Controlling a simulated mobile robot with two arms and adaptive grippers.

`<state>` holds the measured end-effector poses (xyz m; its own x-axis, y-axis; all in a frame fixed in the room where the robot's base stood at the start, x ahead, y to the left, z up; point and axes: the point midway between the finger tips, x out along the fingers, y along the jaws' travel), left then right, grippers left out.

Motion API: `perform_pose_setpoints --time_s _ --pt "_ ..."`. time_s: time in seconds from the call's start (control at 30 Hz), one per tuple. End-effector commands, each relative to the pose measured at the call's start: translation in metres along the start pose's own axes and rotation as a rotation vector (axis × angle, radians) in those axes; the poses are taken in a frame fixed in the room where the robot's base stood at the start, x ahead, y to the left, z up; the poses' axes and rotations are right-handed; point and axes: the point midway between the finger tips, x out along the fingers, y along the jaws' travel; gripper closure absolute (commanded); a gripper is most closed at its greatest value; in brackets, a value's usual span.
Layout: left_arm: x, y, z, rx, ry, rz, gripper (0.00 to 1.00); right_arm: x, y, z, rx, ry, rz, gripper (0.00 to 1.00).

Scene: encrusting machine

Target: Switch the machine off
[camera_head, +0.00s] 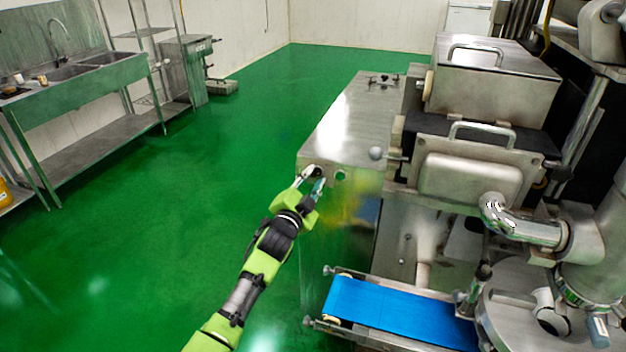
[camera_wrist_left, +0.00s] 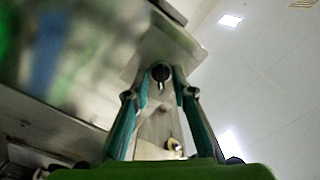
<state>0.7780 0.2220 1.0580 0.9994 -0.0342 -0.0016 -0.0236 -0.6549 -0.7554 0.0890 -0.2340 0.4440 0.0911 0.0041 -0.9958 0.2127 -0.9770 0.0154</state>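The machine's steel cabinet (camera_head: 338,140) stands in the middle of the head view, with its end panel facing my left arm. My left gripper (camera_head: 312,176) is at the upper left corner of this panel. In the left wrist view a dark round knob (camera_wrist_left: 160,72) with a small pointer sits on the steel between the fingertips of my left gripper (camera_wrist_left: 162,80). The fingers stand apart on either side of the knob, with what look like narrow gaps. In the head view the gripper largely hides the knob. My right gripper is not in view.
A small round fitting (camera_head: 340,175) sits on the panel just right of the gripper. A blue conveyor belt (camera_head: 400,310) lies below at the right, and steel hoppers (camera_head: 495,80) rise behind it. Green floor (camera_head: 200,200) is clear on the left, up to a sink bench (camera_head: 80,85).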

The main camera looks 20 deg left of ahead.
Motion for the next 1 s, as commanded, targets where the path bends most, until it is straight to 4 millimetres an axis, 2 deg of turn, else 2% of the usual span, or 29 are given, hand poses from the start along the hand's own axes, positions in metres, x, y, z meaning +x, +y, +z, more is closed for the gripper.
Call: perform_pose_setpoints --time_s 0.13,0.27,0.7,0.83,1.0 --pt "-0.003 0.000 0.000 0.001 0.000 0.000 0.76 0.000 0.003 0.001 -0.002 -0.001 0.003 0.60" --pt "-0.014 0.000 0.001 0.001 0.001 0.000 0.76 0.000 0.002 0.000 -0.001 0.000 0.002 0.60" --pt "-0.093 0.001 0.001 0.001 0.000 0.002 0.76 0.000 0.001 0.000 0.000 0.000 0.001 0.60" --pt "-0.109 0.001 0.001 0.000 -0.001 0.001 0.76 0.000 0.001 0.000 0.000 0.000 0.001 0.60" --pt "-0.119 0.000 0.001 0.000 -0.001 0.000 0.76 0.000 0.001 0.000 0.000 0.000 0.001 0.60"
